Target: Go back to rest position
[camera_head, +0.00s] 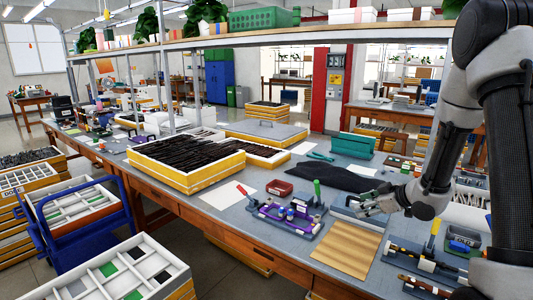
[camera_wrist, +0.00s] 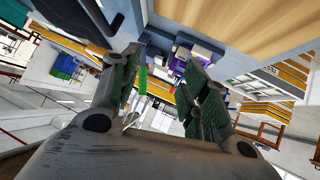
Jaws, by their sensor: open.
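My gripper (camera_head: 374,203) is at the right of the head view, at the end of my grey and black arm. It is over the workbench (camera_head: 225,217), behind a wooden board (camera_head: 345,250). In the wrist view its two green-padded fingers (camera_wrist: 160,95) stand apart with nothing held between them. The wrist picture is tilted, with the wooden board (camera_wrist: 240,25) at its top.
A purple tool holder (camera_head: 288,213) stands left of the gripper, with a small red box (camera_head: 279,188) behind it. A black cloth (camera_head: 337,178) lies behind the gripper. Yellow trays (camera_head: 187,178) of dark frames stand further left. A shelf (camera_head: 270,38) runs above the bench.

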